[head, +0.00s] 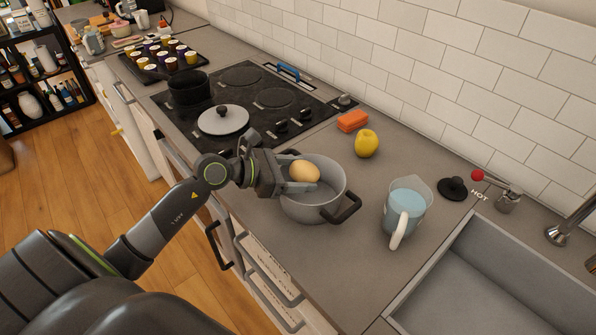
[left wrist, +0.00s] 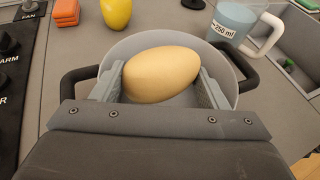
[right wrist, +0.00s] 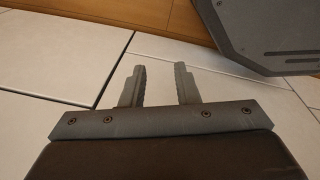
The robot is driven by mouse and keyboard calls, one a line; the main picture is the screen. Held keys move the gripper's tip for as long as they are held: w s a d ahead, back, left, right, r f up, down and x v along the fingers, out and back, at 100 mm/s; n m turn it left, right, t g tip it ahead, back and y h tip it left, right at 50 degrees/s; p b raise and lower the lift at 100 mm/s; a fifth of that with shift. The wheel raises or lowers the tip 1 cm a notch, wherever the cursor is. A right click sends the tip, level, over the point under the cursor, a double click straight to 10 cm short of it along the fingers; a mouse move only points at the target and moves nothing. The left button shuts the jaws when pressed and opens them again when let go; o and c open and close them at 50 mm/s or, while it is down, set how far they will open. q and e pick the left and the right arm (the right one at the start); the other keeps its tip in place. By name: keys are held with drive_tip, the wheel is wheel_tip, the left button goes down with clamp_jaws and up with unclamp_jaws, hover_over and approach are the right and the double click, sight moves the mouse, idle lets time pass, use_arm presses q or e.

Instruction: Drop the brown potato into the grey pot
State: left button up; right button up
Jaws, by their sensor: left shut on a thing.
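The potato (head: 304,171) is a smooth yellow-tan oval. My left gripper (head: 300,172) is shut on it and holds it over the grey pot (head: 312,207), within the rim's outline in the head view. In the left wrist view the potato (left wrist: 161,74) sits between the two fingers, with the pot (left wrist: 222,62) around and beneath it. How far the potato is above the pot's floor I cannot tell. The pot stands on the counter with dark handles. My right gripper (right wrist: 160,84) shows only in the right wrist view, open and empty above pale floor tiles.
A measuring jug of bluish liquid (head: 407,208) stands right of the pot. A yellow fruit (head: 367,143) and an orange sponge (head: 352,121) lie behind it. The stove (head: 262,98) holds a black pot (head: 188,87) and a lid (head: 223,120). The sink (head: 490,280) is at right.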

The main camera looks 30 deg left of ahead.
use_arm(q)
drive_tip(key=o, duration=1.1)
drive_tip(key=shift+o, duration=0.2)
drive_tip(key=shift+s+a+r, duration=0.15)
drive_tip(key=shift+s+a, duration=0.3)
drive_tip(key=p+v, duration=0.5)
drive_tip(key=v, duration=1.1)
drive_tip(key=shift+r+p, duration=0.2)
drive_tip(key=shift+p, duration=0.15)
drive_tip(key=shift+f, duration=0.1)
